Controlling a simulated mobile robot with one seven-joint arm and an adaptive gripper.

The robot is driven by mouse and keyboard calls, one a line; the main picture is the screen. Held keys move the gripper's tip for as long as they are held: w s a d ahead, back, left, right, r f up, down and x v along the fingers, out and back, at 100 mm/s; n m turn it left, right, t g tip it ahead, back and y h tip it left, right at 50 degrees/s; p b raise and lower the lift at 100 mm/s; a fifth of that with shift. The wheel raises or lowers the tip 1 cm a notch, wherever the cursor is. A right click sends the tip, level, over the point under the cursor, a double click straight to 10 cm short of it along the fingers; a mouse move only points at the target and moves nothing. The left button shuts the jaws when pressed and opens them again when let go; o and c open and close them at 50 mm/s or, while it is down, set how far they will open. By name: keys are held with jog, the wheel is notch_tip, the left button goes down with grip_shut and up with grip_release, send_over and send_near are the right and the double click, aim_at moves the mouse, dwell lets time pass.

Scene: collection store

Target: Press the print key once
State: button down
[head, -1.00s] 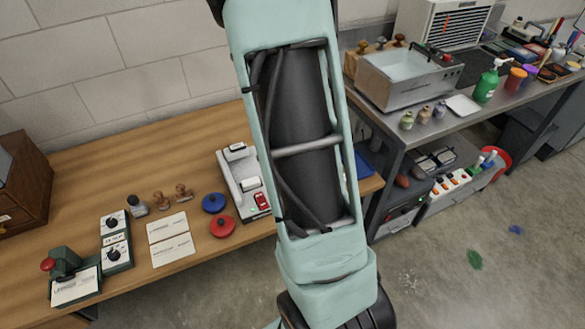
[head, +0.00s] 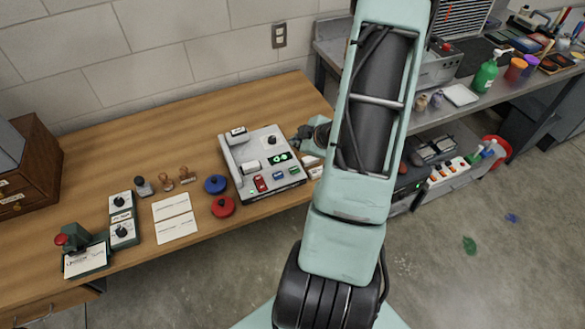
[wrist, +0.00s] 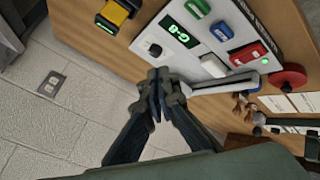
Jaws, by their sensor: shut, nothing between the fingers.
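A grey machine (head: 240,150) sits on the wooden table, with a lit green display (head: 279,158) and a dark knob (head: 272,140). Along its front edge are a red key (head: 260,183), a blue key (head: 278,176) and a green key (head: 295,170). The wrist view also shows the red key (wrist: 247,53), blue key (wrist: 222,30) and green key (wrist: 197,8). Their lettering is too small to read, so I cannot tell which is the print key. My gripper (wrist: 155,82) is shut and empty, beside the machine's knob side, apart from the keys. My arm partly hides it in the head view.
A yellow-and-black item (wrist: 113,14) is near the machine's edge in the wrist view. Red (head: 223,206) and blue (head: 215,184) round discs, stamps (head: 165,182) and white cards (head: 173,217) lie left of the machine. A metal bench (head: 465,110) stands at right.

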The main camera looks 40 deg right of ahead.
aim_at(295, 171)
jog(key=shift+s+a+f, duration=0.1)
jog(key=shift+s+a, duration=0.25)
jog(key=shift+a, duration=0.05)
notch_tip(295, 171, down, 9)
jog(key=b, duration=0.7)
dwell(1.4)
jog(key=shift+f+b, duration=0.3)
jog(key=shift+b, duration=0.25)
